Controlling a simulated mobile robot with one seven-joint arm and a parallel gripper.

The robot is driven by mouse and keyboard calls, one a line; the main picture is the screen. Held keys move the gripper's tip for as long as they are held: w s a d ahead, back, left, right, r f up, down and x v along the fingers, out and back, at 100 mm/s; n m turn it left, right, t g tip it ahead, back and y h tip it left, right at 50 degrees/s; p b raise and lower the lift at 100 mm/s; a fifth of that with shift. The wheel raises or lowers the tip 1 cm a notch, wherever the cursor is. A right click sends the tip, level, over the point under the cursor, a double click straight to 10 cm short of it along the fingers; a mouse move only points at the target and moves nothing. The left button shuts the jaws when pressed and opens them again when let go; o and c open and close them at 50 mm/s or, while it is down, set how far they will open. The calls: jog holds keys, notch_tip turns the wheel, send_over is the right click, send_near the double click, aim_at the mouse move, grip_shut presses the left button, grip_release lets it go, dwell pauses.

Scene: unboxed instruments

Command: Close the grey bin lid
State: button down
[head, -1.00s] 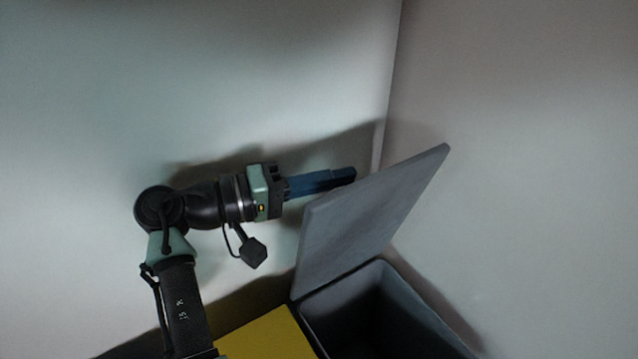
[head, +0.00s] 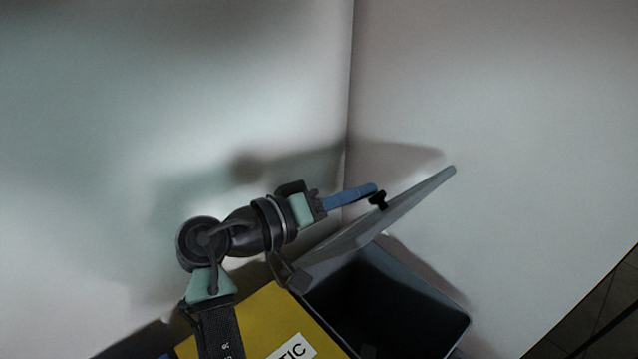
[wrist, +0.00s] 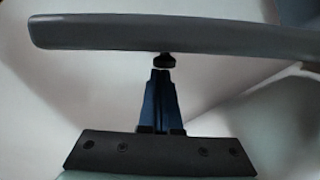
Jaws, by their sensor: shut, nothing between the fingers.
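The grey bin (head: 455,325) stands at the lower right of the head view with its dark inside showing. Its grey lid (head: 415,202) is raised on the side towards the wall and tilted over the opening. In the wrist view the lid (wrist: 200,35) shows as a long slab across the top. My gripper (head: 376,189) is shut and empty, behind the lid on its outer side.
A yellow bin (head: 262,315) with a white label (head: 291,347) stands directly left of the grey bin. Pale walls (head: 480,90) meet in a corner behind the bins. Dark floor (head: 610,300) shows at the far right.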

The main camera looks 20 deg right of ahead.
jog(key=s+d+f+m+t+b, duration=0.1)
jog(key=s+d+f+m+b, duration=0.2)
jog(key=s+f+b, duration=0.3)
jog(key=s+d+f+m+y+b, duration=0.1)
jog(key=s+d+f+m+b, duration=0.2)
jog(key=f, duration=0.8)
jog(key=shift+s+m+t+b, duration=0.4)
jog(key=shift+s+m+b, duration=0.8)
jog(key=shift+s, duration=1.15)
